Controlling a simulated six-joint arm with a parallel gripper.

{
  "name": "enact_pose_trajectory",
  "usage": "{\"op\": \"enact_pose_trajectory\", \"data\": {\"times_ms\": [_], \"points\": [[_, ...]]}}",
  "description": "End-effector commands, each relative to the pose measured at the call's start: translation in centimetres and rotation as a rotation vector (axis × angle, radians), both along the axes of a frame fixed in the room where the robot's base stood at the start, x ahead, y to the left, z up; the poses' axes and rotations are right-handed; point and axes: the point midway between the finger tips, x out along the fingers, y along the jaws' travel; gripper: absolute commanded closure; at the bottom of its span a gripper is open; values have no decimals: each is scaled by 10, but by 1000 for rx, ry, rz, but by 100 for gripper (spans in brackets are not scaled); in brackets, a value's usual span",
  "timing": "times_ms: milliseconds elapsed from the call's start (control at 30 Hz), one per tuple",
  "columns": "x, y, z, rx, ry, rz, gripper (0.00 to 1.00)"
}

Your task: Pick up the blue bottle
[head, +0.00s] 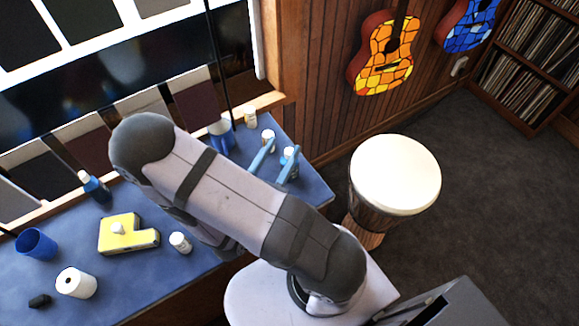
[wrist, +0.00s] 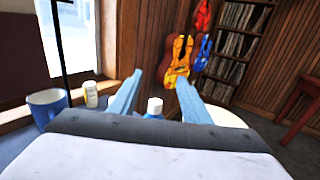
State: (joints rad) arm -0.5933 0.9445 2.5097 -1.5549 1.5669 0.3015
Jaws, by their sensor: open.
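My gripper (head: 280,152) is open above the right end of the blue table, with its two light-blue fingers apart. In the wrist view, my gripper (wrist: 160,78) has a white-capped bottle with a blue body (wrist: 154,108) showing between its fingers; its lower part is hidden. In the head view, that bottle's white cap (head: 289,151) appears by the right finger, and another white-capped item (head: 268,134) appears by the left finger.
A blue mug (wrist: 47,106) and a small white bottle (wrist: 90,93) stand left of the fingers. A yellow block-shaped item (head: 128,235), white roll (head: 76,283), blue cup (head: 36,244) and small white bottle (head: 180,242) occupy the table's left part. A drum (head: 395,175) stands right of the table.

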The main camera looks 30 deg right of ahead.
Motion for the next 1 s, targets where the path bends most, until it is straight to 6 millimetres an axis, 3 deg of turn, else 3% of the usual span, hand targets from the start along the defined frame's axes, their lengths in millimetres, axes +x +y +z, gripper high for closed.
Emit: {"op": "enact_pose_trajectory", "data": {"times_ms": [500,1000], "points": [[-1,-1,-51,1,1,-4,57],[-1,-1,-66,0,1,-4,57]]}}
